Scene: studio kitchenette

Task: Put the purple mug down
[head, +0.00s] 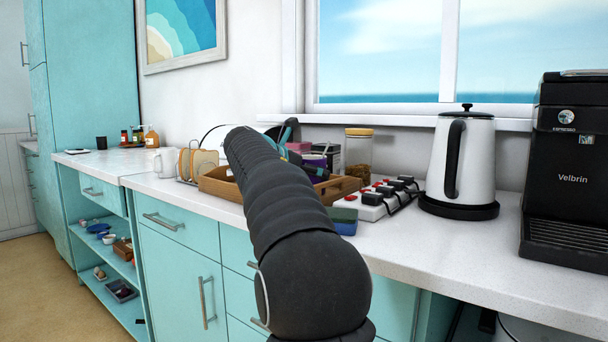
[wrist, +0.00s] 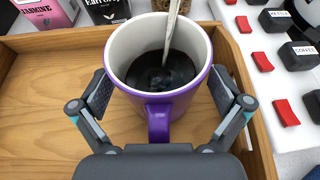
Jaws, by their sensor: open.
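The purple mug (wrist: 170,103) stands upright in the wooden tray (wrist: 40,108) in the wrist view. It has a white inside, holds a dark liquid, and a metal spoon (wrist: 172,25) leans in it. Its handle points toward my gripper. My gripper (wrist: 163,95) is open, with one finger on each side of the mug and a gap showing at the fingers. In the head view my arm hides most of the mug; a small purple part (head: 314,160) shows beside the tray's back area.
A power strip (head: 372,204) with several plugs lies right of the tray, near a blue sponge (head: 343,222). A kettle (head: 460,165) and a coffee machine (head: 572,170) stand farther right. Tea boxes (wrist: 48,12) and a jar (head: 358,153) are behind. A toast rack (head: 196,163) stands left.

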